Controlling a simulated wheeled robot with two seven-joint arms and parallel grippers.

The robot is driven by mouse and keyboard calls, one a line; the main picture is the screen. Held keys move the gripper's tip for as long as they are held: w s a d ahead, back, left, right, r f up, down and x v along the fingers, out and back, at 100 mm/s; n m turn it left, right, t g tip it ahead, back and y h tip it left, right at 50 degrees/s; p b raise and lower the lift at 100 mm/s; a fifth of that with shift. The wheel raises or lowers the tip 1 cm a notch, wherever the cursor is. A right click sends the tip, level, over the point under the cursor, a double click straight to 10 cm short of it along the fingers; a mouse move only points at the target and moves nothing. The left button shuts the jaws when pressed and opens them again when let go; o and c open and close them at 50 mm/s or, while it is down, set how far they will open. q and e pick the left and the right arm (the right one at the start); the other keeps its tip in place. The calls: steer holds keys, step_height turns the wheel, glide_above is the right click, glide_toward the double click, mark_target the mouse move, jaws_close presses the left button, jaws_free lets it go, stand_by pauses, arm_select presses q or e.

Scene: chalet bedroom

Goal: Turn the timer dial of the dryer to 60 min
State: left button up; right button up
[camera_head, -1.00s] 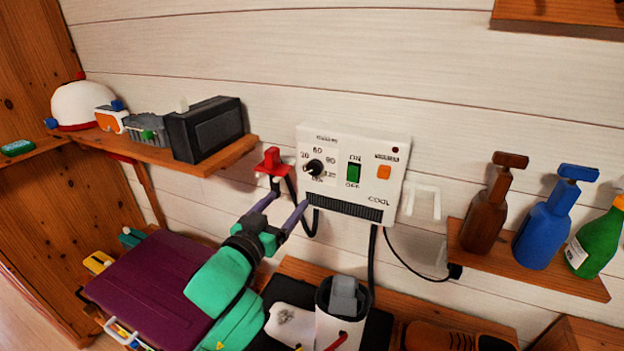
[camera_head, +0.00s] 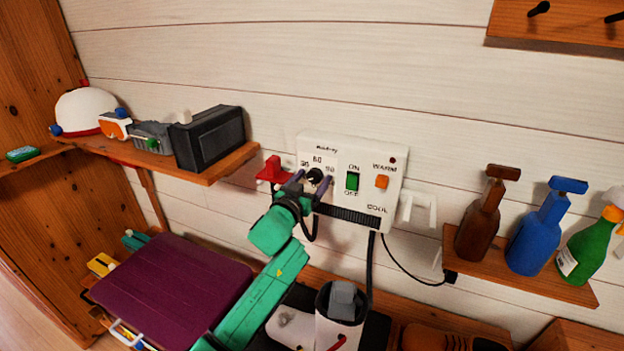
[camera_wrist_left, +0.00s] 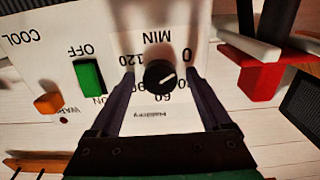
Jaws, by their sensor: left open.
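The dryer (camera_head: 335,155) is a white wall panel with a black timer dial (camera_head: 314,176) at its left, a green ON/OFF switch (camera_head: 352,181) and an orange button (camera_head: 381,182). The wrist view shows the panel upside down. There the dial's (camera_wrist_left: 160,77) white mark points right, roughly between 0 and 30, while 60 is below the dial. My left gripper (camera_head: 312,181) is open at the panel, its fingers on either side of the dial. In the wrist view both fingers look apart from the knob. My right gripper is not in view.
A red holder (camera_head: 272,170) is on the wall just left of the dryer. A shelf with a dark box (camera_head: 210,138) is at upper left. Bottles (camera_head: 537,232) stand on a shelf at right. A purple case (camera_head: 175,290) and a white cup (camera_head: 335,330) are below.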

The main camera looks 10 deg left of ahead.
arm_select(q)
jaws_close()
steer(key=shift+m, duration=0.4)
steer(key=m, duration=1.1)
steer(key=shift+m, duration=0.4)
steer(key=m+p, duration=0.1)
steer(key=m, duration=1)
steer(key=shift+f+p, duration=0.1)
steer(key=shift+p, duration=0.2)
